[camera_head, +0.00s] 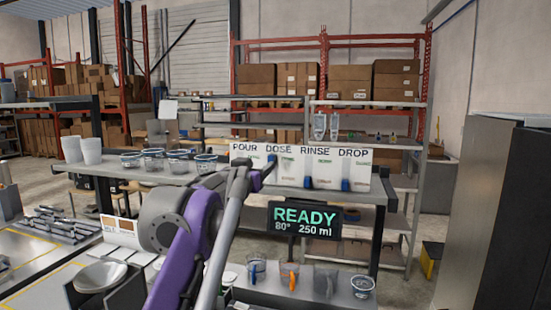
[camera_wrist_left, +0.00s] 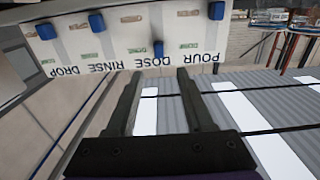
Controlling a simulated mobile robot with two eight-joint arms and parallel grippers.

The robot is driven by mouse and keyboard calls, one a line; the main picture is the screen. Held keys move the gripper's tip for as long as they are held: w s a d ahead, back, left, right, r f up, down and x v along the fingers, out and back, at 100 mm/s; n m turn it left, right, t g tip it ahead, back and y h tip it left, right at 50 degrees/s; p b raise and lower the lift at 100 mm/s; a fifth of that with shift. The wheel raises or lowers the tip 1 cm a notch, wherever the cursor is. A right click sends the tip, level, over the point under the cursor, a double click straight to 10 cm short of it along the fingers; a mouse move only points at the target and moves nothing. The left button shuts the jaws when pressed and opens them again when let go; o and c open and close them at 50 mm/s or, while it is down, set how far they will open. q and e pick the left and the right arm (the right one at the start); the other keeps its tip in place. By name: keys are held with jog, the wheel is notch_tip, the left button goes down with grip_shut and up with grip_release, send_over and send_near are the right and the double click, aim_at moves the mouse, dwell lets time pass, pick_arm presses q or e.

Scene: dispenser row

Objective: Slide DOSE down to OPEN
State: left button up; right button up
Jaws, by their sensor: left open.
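The white dispenser panel (camera_head: 330,165) stands on the counter with the columns POUR, DOSE, RINSE and DROP. It shows upside down in the left wrist view (camera_wrist_left: 125,50). There the blue DOSE slider (camera_wrist_left: 158,48) sits nearest its label, at the upper part of its column. My left gripper (camera_wrist_left: 158,73) is open and empty, its fingers spread to either side of the slider's line in the picture. Contact with the slider cannot be told. In the head view my left gripper (camera_head: 264,173) is before the POUR and DOSE columns and partly hides them. The right gripper is out of view.
The blue RINSE slider (camera_wrist_left: 96,22), DROP slider (camera_wrist_left: 46,31) and POUR slider (camera_wrist_left: 216,10) sit farther from their labels. A READY display (camera_head: 305,217) hangs below the panel. Several glass bowls (camera_head: 153,160) stand left of it, and cups (camera_head: 289,275) stand below.

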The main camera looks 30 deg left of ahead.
aim_at(271, 158)
pick_arm(q)
jog(key=p+x, duration=0.1)
jog(key=x, duration=0.7)
jog(key=shift+w+p, duration=0.35)
jog(key=shift+w, duration=0.05)
jog(key=shift+f, duration=0.1)
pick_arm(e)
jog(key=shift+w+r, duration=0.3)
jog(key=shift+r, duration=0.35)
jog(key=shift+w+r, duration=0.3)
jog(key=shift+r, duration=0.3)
pick_arm(q)
grip_shut()
